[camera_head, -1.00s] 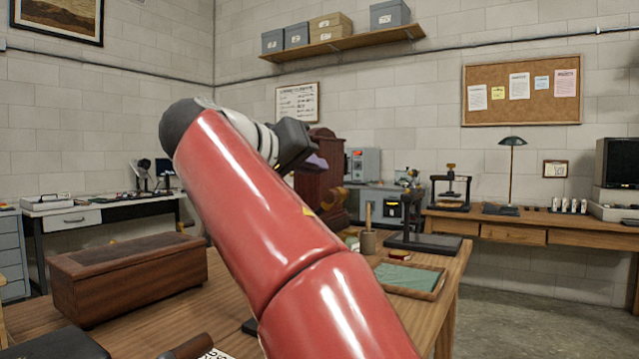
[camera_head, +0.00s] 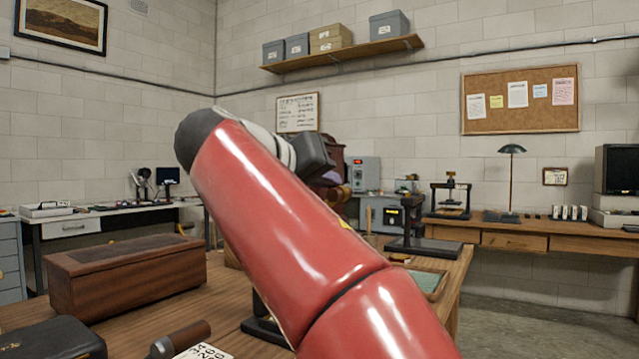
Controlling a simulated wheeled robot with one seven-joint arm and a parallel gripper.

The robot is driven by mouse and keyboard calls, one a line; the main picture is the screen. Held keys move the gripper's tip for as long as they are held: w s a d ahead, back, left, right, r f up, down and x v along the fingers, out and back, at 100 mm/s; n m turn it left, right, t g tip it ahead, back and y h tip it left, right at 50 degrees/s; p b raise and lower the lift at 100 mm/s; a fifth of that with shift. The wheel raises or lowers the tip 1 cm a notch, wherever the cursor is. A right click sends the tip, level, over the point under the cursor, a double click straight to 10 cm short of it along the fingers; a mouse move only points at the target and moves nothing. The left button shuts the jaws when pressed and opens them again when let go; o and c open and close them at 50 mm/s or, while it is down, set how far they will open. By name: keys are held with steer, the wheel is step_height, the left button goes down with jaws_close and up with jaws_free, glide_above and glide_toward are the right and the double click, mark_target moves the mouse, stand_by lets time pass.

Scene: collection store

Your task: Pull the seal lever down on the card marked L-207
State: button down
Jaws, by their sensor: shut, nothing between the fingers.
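I cannot make out a card marked L-207 or its seal lever. A white card (camera_head: 207,352) with dark characters is cut off by the bottom edge, and I cannot read its marking in full. A dark brown rounded handle (camera_head: 184,337) with a metal end lies beside it on the wooden table. My red arm crosses the middle and hides much of the table behind it. My gripper (camera_head: 316,160) shows as a dark body at the arm's far end, shut and empty, raised above the table. Its fingertips are mostly hidden.
A large wooden box (camera_head: 128,275) stands on the table at left, with a black case (camera_head: 48,340) in front. A black base (camera_head: 262,332) is partly behind my arm. A black stand (camera_head: 425,246) and a green-lined tray (camera_head: 428,283) are to the right. Floor shows at right.

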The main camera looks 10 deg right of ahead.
steer(key=s+d+f+m+t+y+b, duration=0.1)
steer(key=s+d+f+m+b, duration=0.2)
steer(key=f+b, duration=0.5)
steer(key=shift+s+d+f+m+b, duration=0.25)
steer(key=shift+m+b, duration=0.35)
steer(key=shift+b, duration=0.9)
steer(key=shift+f, duration=0.15)
